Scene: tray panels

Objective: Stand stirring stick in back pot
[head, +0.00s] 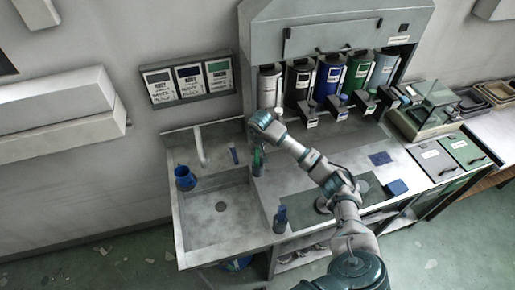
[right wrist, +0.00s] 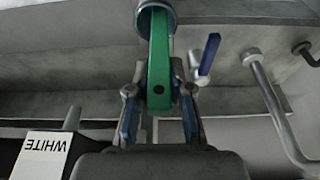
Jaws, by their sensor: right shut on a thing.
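In the right wrist view, the green stick (right wrist: 158,62) lies between the two fingers of the gripper (right wrist: 159,95). Its far end meets a round grey metal piece (right wrist: 156,8); I cannot tell whether it is inside it. My left gripper is out of view.
A white tap pipe (head: 200,146) rises behind the sink. Coloured canisters (head: 330,78) stand in the dispenser at the back. Two lidded panels (head: 467,150) lie at the right.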

